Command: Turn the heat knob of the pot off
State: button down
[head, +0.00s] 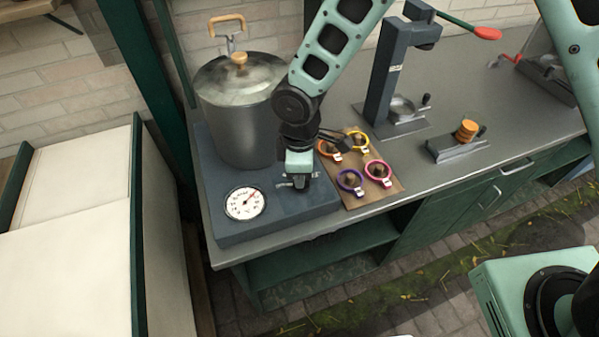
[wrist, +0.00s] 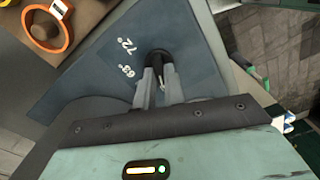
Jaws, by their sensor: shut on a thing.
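The pot (head: 239,110) is a large grey steel pot with a lid and wooden handles. It stands on a blue-grey heater base (head: 290,220) with a round white dial (head: 245,203) on its front left. My gripper (head: 297,183) points down over the right part of this base. In the wrist view my gripper (wrist: 160,80) is shut on the black heat knob (wrist: 158,57), with its fingers on either side. White marks 72° and 63° show on the base to the left of the knob. In the head view my gripper hides the knob.
A brown board (head: 360,196) with several coloured rings lies close to the right of the base. A dark press-like stand (head: 386,80) and a small block with orange discs (head: 466,131) are farther right. The counter between them is partly clear.

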jog(key=c, duration=1.5)
grip_release()
notch_tip(320, 180, up, 18)
jog(key=shift+f+b, duration=0.25)
jog(key=shift+b, duration=0.95)
jog(key=s+d+m, duration=0.3)
jog(key=s, duration=0.3)
jog(key=s+d+m, duration=0.3)
jog(key=s+d, duration=0.1)
jog(key=s, duration=0.2)
jog(key=s+d+m, duration=0.3)
jog(key=s, duration=0.3)
jog(key=shift+s+d+f+y, duration=0.3)
jog(key=shift+d+f, duration=0.1)
